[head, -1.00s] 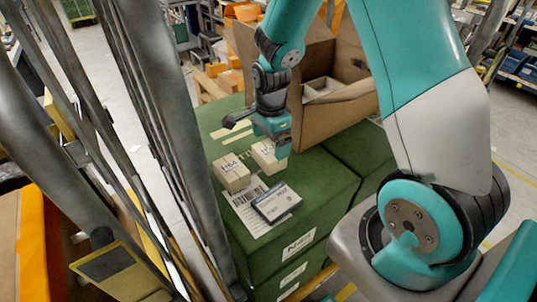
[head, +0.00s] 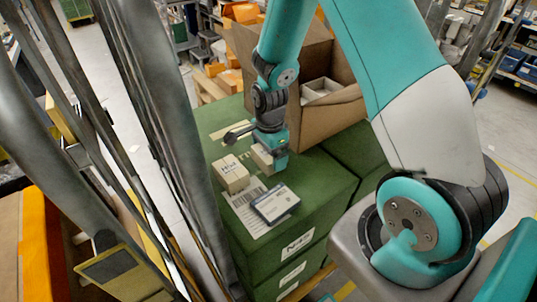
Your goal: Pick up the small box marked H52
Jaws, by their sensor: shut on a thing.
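Two small tan boxes are on the green top of a stack of green crates (head: 325,198). My gripper (head: 268,160) is shut on the right small box (head: 261,158), gripping it from above. The gripper covers most of this box, so its marking cannot be read now. The left small box (head: 231,174) stands just left of it, with a dark marking on top that looks like H64. I cannot tell whether the held box touches the crate top.
A white label sheet (head: 245,212) and a dark-edged flat pack (head: 276,206) lie in front of the boxes. An open cardboard carton (head: 328,118) stands behind my gripper. Grey rack posts (head: 165,110) rise at the left.

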